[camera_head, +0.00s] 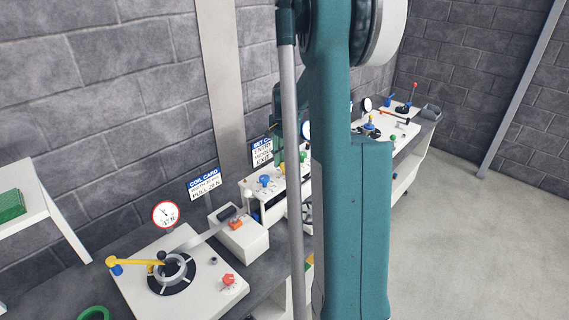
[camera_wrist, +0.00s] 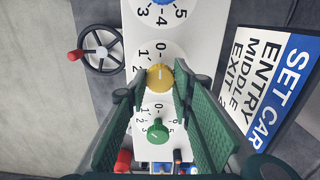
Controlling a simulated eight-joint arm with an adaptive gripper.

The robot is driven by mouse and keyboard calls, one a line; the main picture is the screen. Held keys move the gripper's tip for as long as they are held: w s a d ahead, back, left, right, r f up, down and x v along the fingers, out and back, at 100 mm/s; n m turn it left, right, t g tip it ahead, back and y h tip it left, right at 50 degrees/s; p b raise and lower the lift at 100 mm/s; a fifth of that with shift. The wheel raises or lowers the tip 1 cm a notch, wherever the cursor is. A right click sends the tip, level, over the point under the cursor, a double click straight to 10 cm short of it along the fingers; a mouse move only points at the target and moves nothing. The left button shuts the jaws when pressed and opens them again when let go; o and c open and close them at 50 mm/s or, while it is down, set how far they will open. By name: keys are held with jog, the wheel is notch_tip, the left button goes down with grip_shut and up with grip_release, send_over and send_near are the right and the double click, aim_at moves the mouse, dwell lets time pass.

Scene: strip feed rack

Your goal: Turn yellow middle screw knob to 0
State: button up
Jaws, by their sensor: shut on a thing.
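The yellow middle knob (camera_wrist: 160,78) sits on a white round dial in the wrist view, with 0 at the top and 1 and 2 down its left side. My gripper (camera_wrist: 158,88) is shut on this knob, one green-padded finger on each side. The knob's pointer is too small to read. The higher numbers of its dial are hidden by the fingers. In the head view the knob's rack is partly covered by my arm.
The blue knob (camera_wrist: 160,2) lies beyond the yellow one, and the green knob (camera_wrist: 158,131) lies on the near side, between my fingers. A black handwheel (camera_wrist: 103,48) with a red handle is at the left. A SET CARD sign (camera_wrist: 283,88) stands close on the right.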

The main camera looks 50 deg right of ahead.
aim_at(284, 165)
dwell(0.5)
jog(key=o, duration=0.9)
jog(key=shift+r, duration=0.2)
notch_tip(284, 165, up, 12)
jog(key=shift+f, duration=0.2)
dwell(0.5)
